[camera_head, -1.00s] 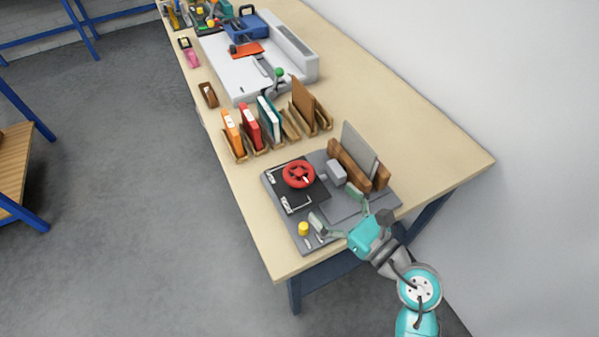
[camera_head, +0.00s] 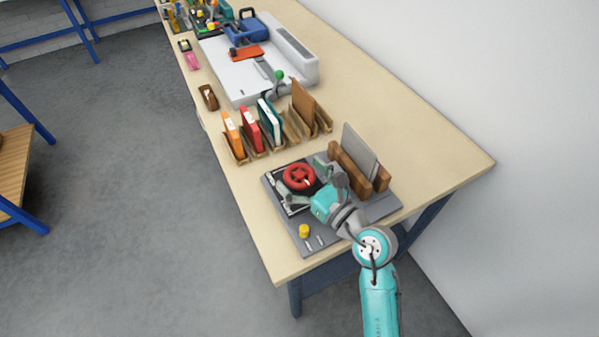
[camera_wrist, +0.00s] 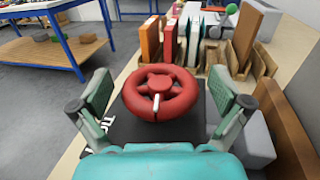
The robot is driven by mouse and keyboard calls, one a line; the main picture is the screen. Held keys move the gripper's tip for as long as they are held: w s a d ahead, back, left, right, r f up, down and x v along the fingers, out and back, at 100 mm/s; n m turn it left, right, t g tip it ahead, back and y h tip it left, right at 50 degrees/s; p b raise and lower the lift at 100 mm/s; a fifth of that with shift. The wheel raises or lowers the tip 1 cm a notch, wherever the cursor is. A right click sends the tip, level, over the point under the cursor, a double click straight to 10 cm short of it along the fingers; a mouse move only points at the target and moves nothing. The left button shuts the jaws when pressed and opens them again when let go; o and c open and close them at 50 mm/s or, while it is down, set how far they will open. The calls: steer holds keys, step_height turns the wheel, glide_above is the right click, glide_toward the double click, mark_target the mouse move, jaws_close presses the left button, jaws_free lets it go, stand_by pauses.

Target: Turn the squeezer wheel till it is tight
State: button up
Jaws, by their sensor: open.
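The squeezer wheel is a red ring with a hub and spokes (camera_head: 299,176). It lies flat above a black plate on a grey base board (camera_head: 305,246). In the wrist view the wheel (camera_wrist: 160,92) sits in the middle with a white mark on its near side. My gripper (camera_wrist: 162,92) is open, with one green-padded finger to the left of the wheel and one to the right. I see a gap between each pad and the rim. In the head view my gripper (camera_head: 307,182) is at the wheel, and it partly hides the black plate.
A brown wooden holder with a grey panel (camera_head: 360,150) stands just right of the wheel. A yellow knob (camera_head: 304,231) is at the board's front. Orange, red and teal books (camera_head: 250,130) stand in wooden racks behind. The table's right side (camera_head: 430,150) is clear.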

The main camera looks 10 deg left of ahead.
steer(key=c, duration=1.1)
steer(key=shift+c, duration=0.2)
stand_by(0.4)
steer(key=o, duration=1.1)
steer(key=shift+o, duration=0.2)
steer(key=v, duration=1.2)
